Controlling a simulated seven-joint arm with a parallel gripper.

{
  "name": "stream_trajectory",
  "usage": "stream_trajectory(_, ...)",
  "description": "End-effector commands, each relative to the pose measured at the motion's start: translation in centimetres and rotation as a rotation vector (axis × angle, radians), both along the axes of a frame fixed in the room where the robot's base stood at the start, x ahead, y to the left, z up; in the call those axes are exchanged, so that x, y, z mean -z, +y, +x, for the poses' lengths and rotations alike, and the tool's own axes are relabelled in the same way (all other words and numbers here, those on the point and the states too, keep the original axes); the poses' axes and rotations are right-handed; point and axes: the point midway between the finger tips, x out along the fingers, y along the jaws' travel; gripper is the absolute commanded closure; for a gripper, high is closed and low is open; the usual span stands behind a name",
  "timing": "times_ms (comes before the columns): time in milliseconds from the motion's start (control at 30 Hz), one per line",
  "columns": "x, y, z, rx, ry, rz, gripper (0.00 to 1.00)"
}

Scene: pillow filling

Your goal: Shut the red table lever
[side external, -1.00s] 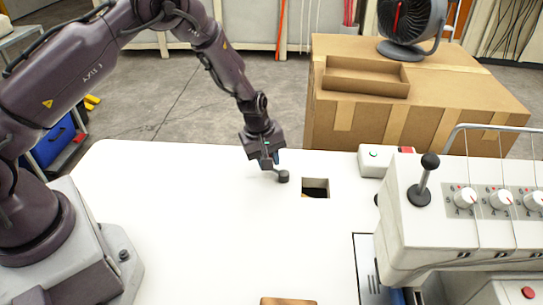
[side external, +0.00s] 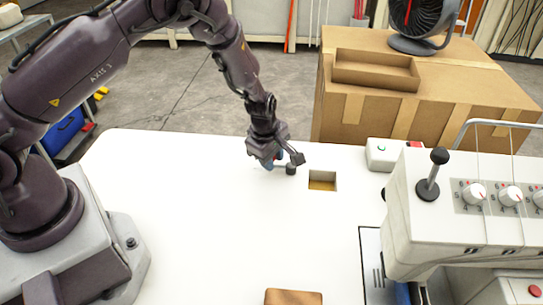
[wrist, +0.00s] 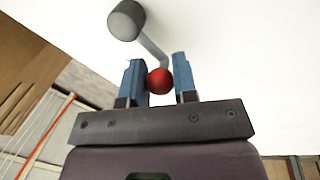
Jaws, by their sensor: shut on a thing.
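The table lever has a red ball knob (wrist: 159,82), a thin grey rod and a dark grey round pivot (side external: 291,170) on the white table top. The pivot also shows at the top of the wrist view (wrist: 126,20). My gripper (side external: 275,163) is low over the table, tilted, just left of the pivot. In the wrist view its blue fingers (wrist: 158,72) stand on both sides of the red knob and are shut on it. The side view hides the knob behind the gripper. Right of the pivot, a square opening (side external: 322,187) shows a yellow-brown surface inside.
A white machine (side external: 410,215) with dials and a black-knobbed lever (side external: 428,180) stands on the right. A small white box (side external: 384,154) sits behind it. Cardboard boxes (side external: 420,110) stand beyond the table.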

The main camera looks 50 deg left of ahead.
Motion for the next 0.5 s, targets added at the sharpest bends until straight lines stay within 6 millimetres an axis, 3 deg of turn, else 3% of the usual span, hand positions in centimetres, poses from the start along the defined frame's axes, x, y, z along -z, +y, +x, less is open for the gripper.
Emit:
stream_trajectory(367, -0.08, 0.04, -0.02, -0.008, 0.0, -0.002, 1.0)
stream_trajectory(400, -0.08, 0.02, -0.03, -0.008, 0.0, -0.002, 0.66)
stream_trajectory(500, -0.06, 0.01, -0.03, -0.007, 0.001, -0.002, 0.48)
